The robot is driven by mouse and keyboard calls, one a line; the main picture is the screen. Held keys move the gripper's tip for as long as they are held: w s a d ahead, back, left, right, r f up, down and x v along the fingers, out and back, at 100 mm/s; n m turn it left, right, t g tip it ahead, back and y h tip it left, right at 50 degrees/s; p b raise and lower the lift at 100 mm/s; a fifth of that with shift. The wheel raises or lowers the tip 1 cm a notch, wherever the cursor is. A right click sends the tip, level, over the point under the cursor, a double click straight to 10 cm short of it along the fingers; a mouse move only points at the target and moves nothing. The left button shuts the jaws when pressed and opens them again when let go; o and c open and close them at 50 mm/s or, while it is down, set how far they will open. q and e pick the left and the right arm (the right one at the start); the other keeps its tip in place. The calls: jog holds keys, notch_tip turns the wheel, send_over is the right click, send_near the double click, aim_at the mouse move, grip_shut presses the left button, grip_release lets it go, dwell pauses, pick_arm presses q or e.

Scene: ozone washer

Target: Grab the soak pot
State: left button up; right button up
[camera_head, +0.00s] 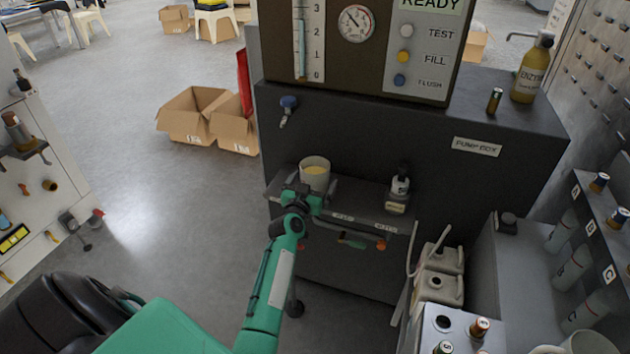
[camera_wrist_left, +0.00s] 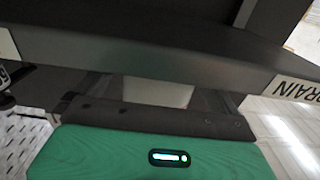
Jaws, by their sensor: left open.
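The soak pot (camera_head: 315,178) is a pale round cup with yellowish contents. It stands upright on the grey shelf at the front of the pump box, under the blue tap. My left gripper (camera_head: 313,189) is at the near side of the pot, with its fingers open around the pot's left and right sides. In the left wrist view a pale piece of the pot (camera_wrist_left: 158,93) shows between the dark fingers; the rest is hidden. I cannot tell whether the fingers touch it. My right gripper is not in view.
The blue tap (camera_head: 288,103) sticks out above left of the pot. A small dark bottle (camera_head: 400,186) stands to the right on the shelf (camera_head: 365,212). Beige jugs (camera_head: 440,276) stand lower right. Open cardboard boxes (camera_head: 190,117) lie behind left. The floor at left is mostly clear.

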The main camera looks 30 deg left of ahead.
pick_arm(q)
jog(key=shift+c, duration=0.2)
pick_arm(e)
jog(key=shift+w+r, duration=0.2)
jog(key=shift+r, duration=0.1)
pick_arm(q)
jog(key=c, duration=1.1)
jog(key=shift+r, duration=0.15)
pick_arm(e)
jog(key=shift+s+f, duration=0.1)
